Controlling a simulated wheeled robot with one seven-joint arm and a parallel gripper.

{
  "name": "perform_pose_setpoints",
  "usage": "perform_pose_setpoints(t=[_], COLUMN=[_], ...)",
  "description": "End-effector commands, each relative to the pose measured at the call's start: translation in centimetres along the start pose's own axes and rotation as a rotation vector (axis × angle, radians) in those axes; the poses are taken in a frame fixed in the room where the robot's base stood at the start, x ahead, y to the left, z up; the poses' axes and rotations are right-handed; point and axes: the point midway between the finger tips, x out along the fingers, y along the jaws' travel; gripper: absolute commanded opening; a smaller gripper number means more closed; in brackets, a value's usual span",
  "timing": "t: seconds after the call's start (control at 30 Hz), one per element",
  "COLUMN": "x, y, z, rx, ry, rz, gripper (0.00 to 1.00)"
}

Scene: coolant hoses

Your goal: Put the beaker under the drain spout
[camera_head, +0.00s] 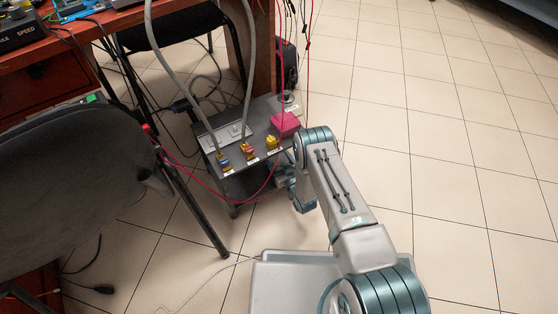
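A low dark grey unit (232,186) stands on the floor beside the desk. On its top are a blue (224,161), a red (249,151) and a yellow (272,143) fitting in a row, with small labels. Grey hoses (205,115) run down to the top. I cannot make out a beaker or a drain spout; the unit's right side is partly behind my arm. My arm bends down beside the unit's right front, and I see no gripper fingers.
A pink-red box (285,124) and a small round grey thing (288,99) sit on the unit's top right. A dark chair (75,185) fills the left, a wooden desk (60,70) behind it. A thin red cable (222,196) loops before the unit. Tiled floor (460,150) is clear at right.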

Motion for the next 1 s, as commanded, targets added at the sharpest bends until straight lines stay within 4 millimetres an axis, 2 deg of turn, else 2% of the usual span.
perform_pose_setpoints(t=[0.4, 0.57, 0.8, 1.0], x=[0.0, -2.5, -7.8, -10.9], y=[0.0, 0.0, 0.0, 0.0], z=[-0.4, -0.6, -0.6, -0.5], rx=[0.000, 0.001, 0.001, 0.000], ry=[0.001, -0.005, -0.005, -0.002], rz=[0.000, 0.001, 0.000, 0.000], gripper=[0.82, 0.82, 0.82, 0.82])
